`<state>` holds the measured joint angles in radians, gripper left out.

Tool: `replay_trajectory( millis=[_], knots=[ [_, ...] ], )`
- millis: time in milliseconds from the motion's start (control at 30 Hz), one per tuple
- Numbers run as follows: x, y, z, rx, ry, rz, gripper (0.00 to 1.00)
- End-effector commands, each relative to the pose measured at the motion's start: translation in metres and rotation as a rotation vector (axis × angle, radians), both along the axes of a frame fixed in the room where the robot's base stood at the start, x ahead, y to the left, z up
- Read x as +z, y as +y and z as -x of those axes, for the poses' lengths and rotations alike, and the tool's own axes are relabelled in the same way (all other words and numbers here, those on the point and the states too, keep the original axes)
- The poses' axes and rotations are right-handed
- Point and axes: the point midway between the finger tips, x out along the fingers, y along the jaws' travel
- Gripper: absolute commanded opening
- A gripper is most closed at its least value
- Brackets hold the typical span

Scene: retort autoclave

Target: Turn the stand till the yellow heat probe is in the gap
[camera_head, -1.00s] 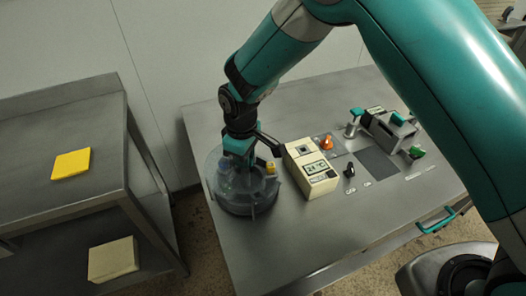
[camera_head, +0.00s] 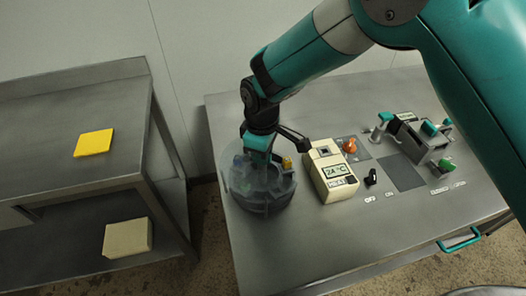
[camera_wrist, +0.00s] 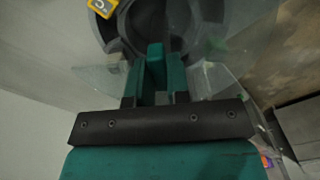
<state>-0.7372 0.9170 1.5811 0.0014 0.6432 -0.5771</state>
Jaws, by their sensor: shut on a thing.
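The round dark stand (camera_head: 264,205) with a clear guard around it stands at the left end of the steel table. The yellow heat probe (camera_head: 287,163) shows at the stand's upper right in the head view, beside the cream meter. In the wrist view a yellow piece with a dark mark (camera_wrist: 103,7) shows at the top edge. My gripper (camera_head: 258,157) reaches down into the stand from above and is shut on a part of it. In the wrist view my teal fingers (camera_wrist: 156,70) are close together over the dark stand. The gripped part is mostly hidden by them.
The cream meter (camera_head: 328,171) reads about 24 °C and stands just right of the stand. An orange knob (camera_head: 350,146), a black switch (camera_head: 371,177) and a clamp-like device (camera_head: 425,139) are farther right. A shelf unit (camera_head: 60,171) with a yellow pad (camera_head: 94,143) stands at left.

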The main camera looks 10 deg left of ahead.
Motion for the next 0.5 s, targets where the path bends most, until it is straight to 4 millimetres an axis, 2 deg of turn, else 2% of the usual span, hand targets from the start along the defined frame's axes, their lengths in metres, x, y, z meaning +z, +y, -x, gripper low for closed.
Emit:
replay_trajectory(
  millis=[167, 200, 267, 300, 500],
  knots=[
    [0.0018, 0.0014, -0.0005, 0.001, -0.002, -0.005, 0.0],
    [0.0018, 0.0013, -0.0005, 0.001, -0.002, -0.005, 0.26],
    [0.0015, 0.0011, -0.0003, 0.001, -0.002, -0.004, 0.4],
    [0.0013, 0.0009, -0.0002, 0.001, -0.002, -0.004, 0.43],
    [0.0005, 0.0001, 0.0, 0.0, -0.001, -0.002, 0.43]
  ],
)
